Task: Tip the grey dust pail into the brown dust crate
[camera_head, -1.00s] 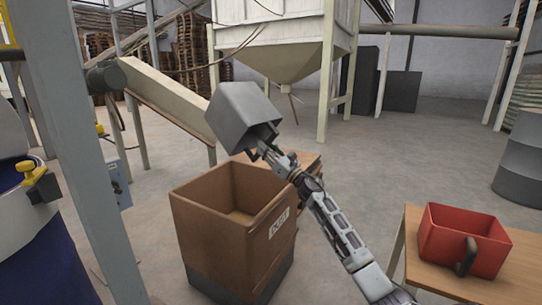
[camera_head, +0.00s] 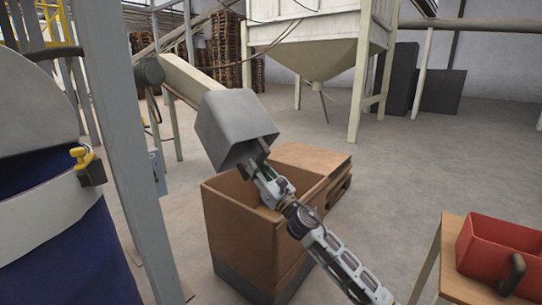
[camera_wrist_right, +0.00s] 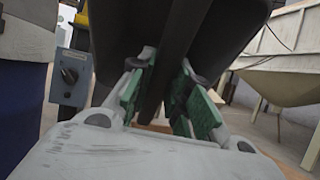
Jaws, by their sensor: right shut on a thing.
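The grey dust pail (camera_head: 232,122) hangs tilted over the far left part of the brown dust crate (camera_head: 238,228), its open side facing down and towards me. My right gripper (camera_head: 262,168) is shut on the pail's dark handle, also seen in the right wrist view (camera_wrist_right: 178,55) between the green finger pads (camera_wrist_right: 165,95). The crate stands open on the floor; my right arm crosses in front of it and hides its label and part of its inside. I see no dust falling. The pail's contents are hidden. My left gripper is out of view.
A red pail (camera_head: 495,248) stands on a wooden table (camera_head: 450,245) at right. A grey post (camera_head: 125,130) and a blue sack (camera_head: 70,245) are at left. A hopper (camera_head: 325,55) and a sloping chute (camera_head: 190,80) stand behind.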

